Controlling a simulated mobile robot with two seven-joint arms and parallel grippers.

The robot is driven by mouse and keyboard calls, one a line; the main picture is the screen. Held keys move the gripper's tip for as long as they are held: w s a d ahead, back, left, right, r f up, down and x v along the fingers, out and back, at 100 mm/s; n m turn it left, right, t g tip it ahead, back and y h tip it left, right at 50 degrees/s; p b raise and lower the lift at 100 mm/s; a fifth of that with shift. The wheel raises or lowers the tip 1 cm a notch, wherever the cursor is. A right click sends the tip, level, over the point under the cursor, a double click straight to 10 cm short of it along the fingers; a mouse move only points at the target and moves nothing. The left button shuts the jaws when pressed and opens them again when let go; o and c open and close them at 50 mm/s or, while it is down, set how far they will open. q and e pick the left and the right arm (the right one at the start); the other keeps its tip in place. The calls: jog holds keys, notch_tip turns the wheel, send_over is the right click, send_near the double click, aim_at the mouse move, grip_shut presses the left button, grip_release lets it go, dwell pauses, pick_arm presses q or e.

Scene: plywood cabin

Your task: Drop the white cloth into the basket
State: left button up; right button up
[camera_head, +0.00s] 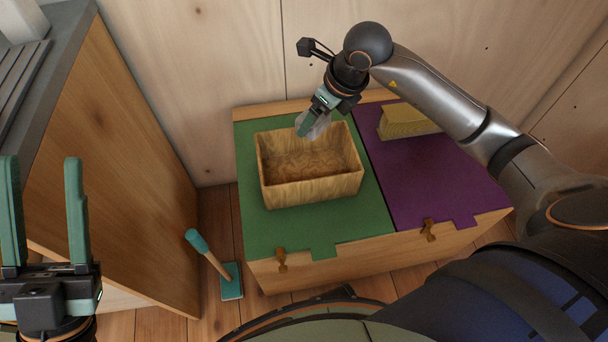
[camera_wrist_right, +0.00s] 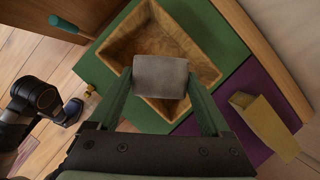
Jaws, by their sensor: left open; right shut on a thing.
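The white cloth (camera_head: 313,124) is a small greyish-white piece in the jaws of my right gripper (camera_head: 311,122), over the back edge of the basket in the head view. In the right wrist view the cloth (camera_wrist_right: 160,76) sits between the fingers of my right gripper (camera_wrist_right: 163,92), with the basket behind it. The basket (camera_head: 312,191) is an open, rectangular wooden box on the green mat, and it looks empty; it also shows in the right wrist view (camera_wrist_right: 125,45). My left gripper (camera_head: 43,215) is open and empty at the far left, away from the basket.
The chest top has a green half (camera_head: 270,235) and a purple half (camera_head: 420,185). A yellowish block (camera_head: 407,122) stands on the purple half, right of the basket. A teal-handled brush (camera_head: 231,284) is on the floor beside a wooden cabinet (camera_head: 120,170) at left.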

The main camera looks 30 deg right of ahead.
jog(key=shift+w+f, duration=0.1)
jog(key=shift+f, duration=0.2)
notch_tip(320, 180, down, 6)
jog(key=b, duration=0.4)
jog(key=shift+b, duration=0.35)
pick_arm(q)
jog(key=shift+n+h, duration=0.3)
jog(key=f, duration=0.4)
jog(key=shift+s+d+f, duration=0.1)
jog(key=shift+d+f, duration=0.15)
jog(key=shift+f, duration=0.05)
pick_arm(e)
jog(key=shift+r, duration=0.2)
jog(key=o, duration=1)
